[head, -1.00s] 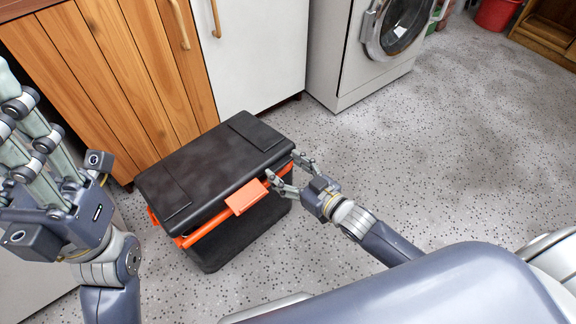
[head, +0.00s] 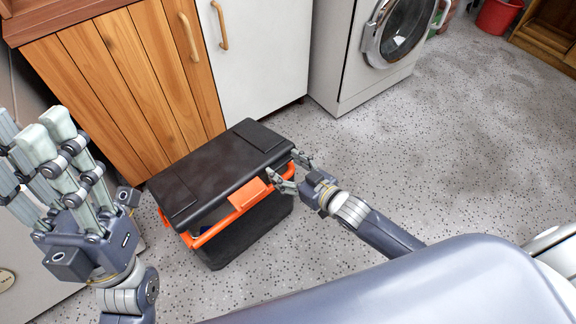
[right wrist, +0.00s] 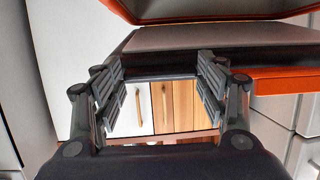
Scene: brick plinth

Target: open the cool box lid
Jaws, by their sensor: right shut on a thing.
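The cool box (head: 245,232) stands on the floor in front of the cabinets, with a black body and an orange trim and latch (head: 252,191). Its black lid (head: 215,170) is slightly raised at the front, and a narrow gap shows the inside near the left front corner. My right gripper (head: 287,168) is at the front right edge of the lid, shut on it. In the right wrist view, the lid edge (right wrist: 155,63) lies between the two fingers. My left gripper (head: 32,130) is raised at the left, fingers apart and empty, away from the box.
A wooden cabinet (head: 125,85) and a white cabinet door (head: 262,55) stand close behind the box. A washing machine (head: 350,70) is farther right. A red bucket (head: 497,14) stands far back. The speckled floor (head: 450,150) at right is clear.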

